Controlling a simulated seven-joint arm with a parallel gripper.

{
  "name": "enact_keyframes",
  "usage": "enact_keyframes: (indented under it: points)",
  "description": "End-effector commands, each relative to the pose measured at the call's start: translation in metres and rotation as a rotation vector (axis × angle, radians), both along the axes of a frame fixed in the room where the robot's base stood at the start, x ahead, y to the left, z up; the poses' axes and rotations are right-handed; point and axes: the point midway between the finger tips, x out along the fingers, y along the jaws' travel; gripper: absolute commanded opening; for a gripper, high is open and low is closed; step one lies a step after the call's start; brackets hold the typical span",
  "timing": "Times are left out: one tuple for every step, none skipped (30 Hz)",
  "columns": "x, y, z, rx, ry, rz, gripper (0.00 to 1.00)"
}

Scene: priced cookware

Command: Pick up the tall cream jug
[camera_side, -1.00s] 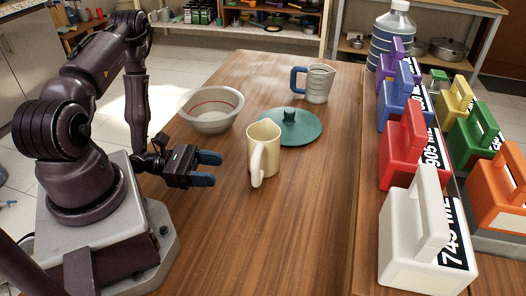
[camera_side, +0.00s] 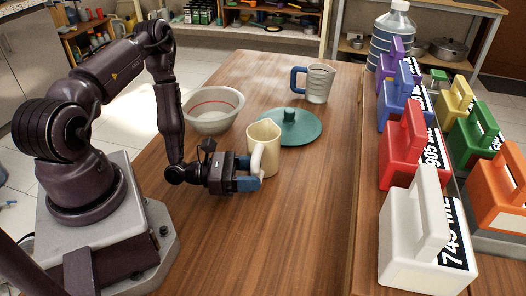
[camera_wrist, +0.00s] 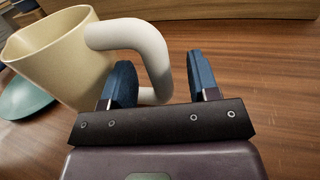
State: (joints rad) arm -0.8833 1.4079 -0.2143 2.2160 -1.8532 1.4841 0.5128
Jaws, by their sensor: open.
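The tall cream jug (camera_side: 264,146) stands upright on the wooden table, its pale handle (camera_side: 256,161) turned toward the front left. My gripper (camera_side: 249,173) is at the jug's handle, low over the table, with blue fingertips. In the wrist view the jug (camera_wrist: 62,62) is at the upper left, and its handle (camera_wrist: 148,42) reaches into the gap between the two fingers of my gripper (camera_wrist: 160,82). The gripper is open, one finger on each side of the handle's outer part. I cannot tell whether a finger touches it.
A teal lid (camera_side: 290,128) lies just behind the jug. A pale bowl with a red line (camera_side: 212,112) is at the back left, and a clear measuring jug with a blue handle (camera_side: 316,83) at the back. Coloured price blocks (camera_side: 404,146) line the right. The front table is clear.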

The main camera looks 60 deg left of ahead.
Motion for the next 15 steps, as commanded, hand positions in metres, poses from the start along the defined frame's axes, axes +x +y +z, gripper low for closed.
enact_keyframes:
  points:
    - [0.007, -0.004, 0.003, 0.002, -0.002, -0.004, 0.55]
    - [0.011, -0.006, 0.002, 0.002, -0.002, -0.003, 0.55]
    - [0.015, -0.008, 0.002, 0.001, -0.002, -0.003, 0.55]
    - [0.018, -0.010, 0.001, 0.001, -0.002, -0.003, 0.55]
    - [0.020, -0.011, 0.001, 0.001, 0.000, -0.002, 0.55]
    - [0.022, -0.012, 0.001, 0.000, 0.000, -0.002, 0.55]
    - [0.023, -0.013, 0.001, 0.000, 0.000, -0.001, 0.55]
    - [0.024, -0.013, 0.001, 0.000, 0.000, -0.001, 0.55]
    - [0.024, -0.013, 0.001, 0.000, 0.000, -0.001, 0.55]
    - [0.024, -0.013, 0.001, 0.000, 0.000, -0.001, 0.55]
    - [0.024, -0.013, 0.001, 0.000, 0.000, -0.001, 0.55]
    - [0.024, -0.013, 0.001, 0.000, 0.001, -0.001, 0.55]
    - [0.024, -0.013, 0.001, 0.000, 0.001, -0.001, 0.55]
    - [0.024, -0.013, 0.001, 0.000, 0.001, -0.001, 0.53]
    - [0.024, -0.013, 0.001, 0.000, 0.001, -0.001, 0.43]
